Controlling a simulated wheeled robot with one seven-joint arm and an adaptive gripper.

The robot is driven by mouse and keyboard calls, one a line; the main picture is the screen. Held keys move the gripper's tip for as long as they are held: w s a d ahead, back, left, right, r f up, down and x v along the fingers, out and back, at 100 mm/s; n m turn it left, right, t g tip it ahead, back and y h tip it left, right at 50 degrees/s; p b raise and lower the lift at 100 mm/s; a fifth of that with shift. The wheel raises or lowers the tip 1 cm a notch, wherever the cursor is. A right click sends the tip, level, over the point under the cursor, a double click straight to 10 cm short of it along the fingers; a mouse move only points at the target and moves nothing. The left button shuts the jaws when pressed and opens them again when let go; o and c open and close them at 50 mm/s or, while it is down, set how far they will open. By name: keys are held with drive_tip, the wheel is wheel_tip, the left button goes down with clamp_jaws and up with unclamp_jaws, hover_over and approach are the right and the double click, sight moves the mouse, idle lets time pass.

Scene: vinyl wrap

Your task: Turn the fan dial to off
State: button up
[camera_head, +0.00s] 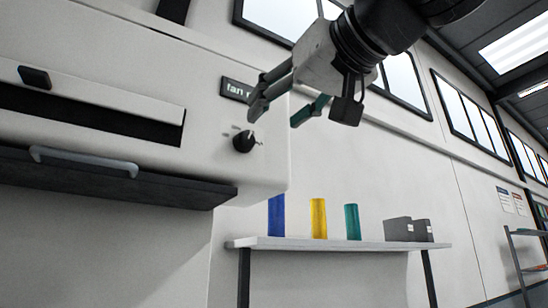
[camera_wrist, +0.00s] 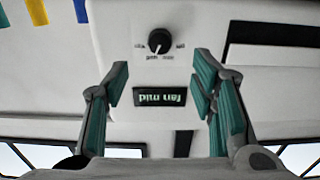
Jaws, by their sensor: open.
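The fan dial (camera_head: 243,141) is a round black knob on the front of a white machine, with small markings around it. It also shows in the upside-down wrist view (camera_wrist: 159,41), where its pale pointer is toward the label side. A dark label (camera_head: 235,90) sits above the dial and reads "fan mid" in the wrist view (camera_wrist: 160,97). My gripper (camera_head: 281,112) has teal-padded fingers spread apart with nothing between them. It is in front of the panel, above and right of the dial in the head view, apart from it. In the wrist view its fingers (camera_wrist: 161,78) flank the label.
The white machine (camera_head: 215,150) has a slot and a dark drawer with a grey handle (camera_head: 84,161) at left. Below right, a shelf (camera_head: 330,243) holds blue, yellow and teal rolls and dark boxes.

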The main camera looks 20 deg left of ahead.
sight(248, 140)
drive_tip(key=p+x, duration=0.2)
drive_tip(key=x, duration=0.8)
drive_tip(key=shift+w, duration=0.15)
drive_tip(key=c, duration=1.1)
